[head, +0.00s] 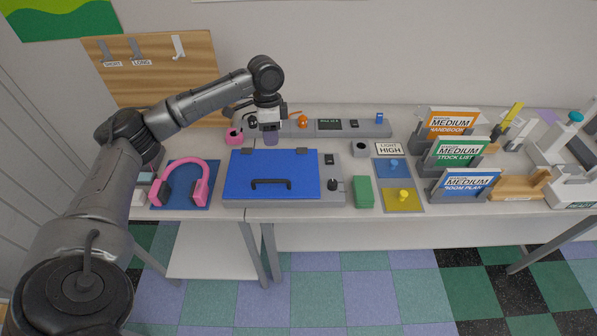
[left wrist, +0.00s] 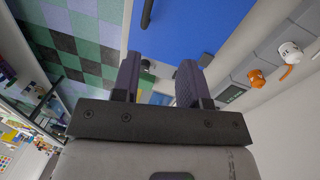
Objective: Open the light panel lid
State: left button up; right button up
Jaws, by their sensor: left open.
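The light panel (head: 240,201) is a grey box on the table, left of the middle in the head view. Its blue lid (head: 250,165) lies flat and closed on it, with a black bar handle (head: 270,184) near the front edge. In the left wrist view the lid (left wrist: 185,28) fills the top middle, and the handle (left wrist: 147,12) is cut by the top edge. My left gripper (head: 270,136) is open and empty, behind and above the lid's rear edge. Its two fingers (left wrist: 160,80) stand apart in the left wrist view. My right gripper is not in view.
A grey strip (head: 375,128) with small items, including an orange one (head: 302,121), runs behind the panel. Pink headphones (head: 186,186) lie on a blue mat at the left. A green block (head: 363,192) and book holders (head: 447,160) stand to the right.

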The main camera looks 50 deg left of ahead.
pick_arm(q)
jog(key=m+p, duration=0.1)
send_over(271, 176)
jog(key=s+d, duration=0.2)
jog(key=d, duration=0.2)
jog(key=shift+g, duration=0.3)
notch_tip(271, 176, down, 14)
jog(key=shift+r, duration=0.25)
jog(key=shift+c, duration=0.3)
grip_shut()
